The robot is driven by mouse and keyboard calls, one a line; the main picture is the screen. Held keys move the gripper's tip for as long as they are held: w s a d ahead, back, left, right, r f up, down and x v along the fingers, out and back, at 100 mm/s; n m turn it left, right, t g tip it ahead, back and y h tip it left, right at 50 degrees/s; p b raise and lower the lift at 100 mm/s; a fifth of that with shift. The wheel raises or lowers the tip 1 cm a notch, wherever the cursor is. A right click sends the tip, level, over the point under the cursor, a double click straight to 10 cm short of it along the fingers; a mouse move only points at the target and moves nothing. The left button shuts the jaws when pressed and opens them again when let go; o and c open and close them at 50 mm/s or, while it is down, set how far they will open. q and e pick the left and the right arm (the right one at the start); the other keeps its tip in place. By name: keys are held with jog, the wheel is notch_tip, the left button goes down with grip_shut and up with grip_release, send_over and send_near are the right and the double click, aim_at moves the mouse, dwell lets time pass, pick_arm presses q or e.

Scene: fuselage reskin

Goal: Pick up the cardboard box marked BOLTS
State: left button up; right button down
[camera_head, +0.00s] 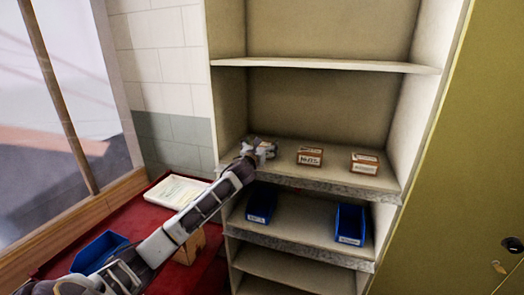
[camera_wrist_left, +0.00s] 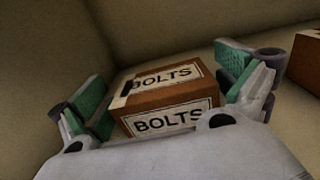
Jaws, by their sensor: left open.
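The cardboard box marked BOLTS (camera_wrist_left: 165,98) is brown with white labels on its top and front in the left wrist view. It sits on the shelf between the two green-padded fingers of my left gripper (camera_wrist_left: 168,88). The gripper is open, with a finger to each side of the box and a visible gap at least on the right. In the head view my left gripper (camera_head: 264,149) is at the left end of the middle shelf and hides most or all of this box. My right gripper is not in view.
Two more brown boxes stand to the right on the same shelf (camera_head: 335,184): a nearer one (camera_head: 309,157) and a farther one (camera_head: 364,163). Blue bins (camera_head: 350,224) stand on the shelf below. The cabinet's left wall (camera_head: 230,105) is close to my gripper. A red table (camera_head: 150,215) is at the left.

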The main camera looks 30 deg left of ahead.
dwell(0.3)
pick_arm(q)
jog(key=shift+r, duration=0.1)
jog(key=c, duration=1.2)
jog(key=shift+c, duration=0.2)
jog(key=shift+r, duration=5)
